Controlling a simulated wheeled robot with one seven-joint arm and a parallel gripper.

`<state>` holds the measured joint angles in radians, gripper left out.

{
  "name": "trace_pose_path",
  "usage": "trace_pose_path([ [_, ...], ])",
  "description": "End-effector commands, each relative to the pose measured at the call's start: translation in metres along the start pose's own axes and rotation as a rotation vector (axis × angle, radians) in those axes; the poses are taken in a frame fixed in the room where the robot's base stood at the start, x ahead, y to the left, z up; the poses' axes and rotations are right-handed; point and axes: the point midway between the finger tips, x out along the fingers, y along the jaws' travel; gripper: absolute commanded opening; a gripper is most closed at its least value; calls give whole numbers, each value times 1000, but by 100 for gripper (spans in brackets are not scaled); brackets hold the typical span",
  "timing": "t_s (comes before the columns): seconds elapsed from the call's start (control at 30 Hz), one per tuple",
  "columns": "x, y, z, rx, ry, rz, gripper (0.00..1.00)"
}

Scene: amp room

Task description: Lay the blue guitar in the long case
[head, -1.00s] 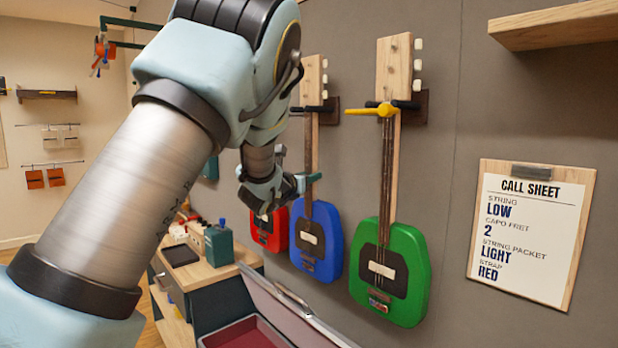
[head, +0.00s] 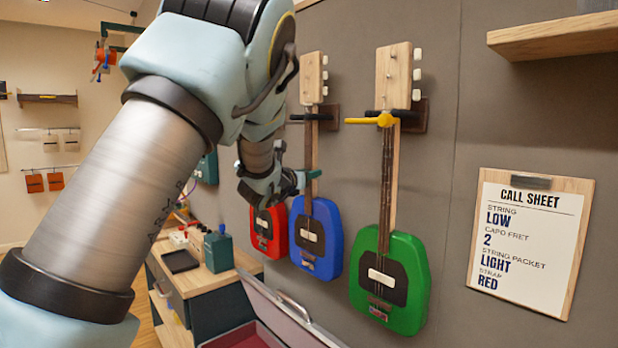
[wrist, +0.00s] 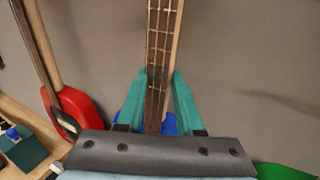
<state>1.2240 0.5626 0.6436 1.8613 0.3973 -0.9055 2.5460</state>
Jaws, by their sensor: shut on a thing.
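The blue guitar (head: 317,240) is upright against the grey wall, between the red and green guitars. Its pale headstock (head: 313,76) stands a little above its dark wall hanger (head: 325,115). My gripper (head: 306,178) is shut on its neck, above the body. In the wrist view, the teal fingers (wrist: 158,96) lie on either side of the fretted neck (wrist: 161,45), and only a sliver of blue body shows. The long case (head: 291,317) is open below, with a dark red lining. Its near part is cut off by the picture edge.
A bench (head: 210,279) with a teal box (head: 218,250) stands left of the case. A call sheet (head: 527,240) and shelf (head: 560,35) are at right.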

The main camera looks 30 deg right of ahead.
Motion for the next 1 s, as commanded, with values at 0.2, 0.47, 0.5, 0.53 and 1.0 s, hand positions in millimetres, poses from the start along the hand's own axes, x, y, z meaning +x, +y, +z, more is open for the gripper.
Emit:
trace_pose_path([
  [0.2,0,0,6,-1,-10,-1,0],
  [0.47,-5,3,6,-1,-11,1,0],
  [0.5,-8,4,5,-1,-11,1,0],
  [0.53,-9,5,5,-1,-11,1,0],
  [1.0,-36,16,5,-1,-11,0,0],
])
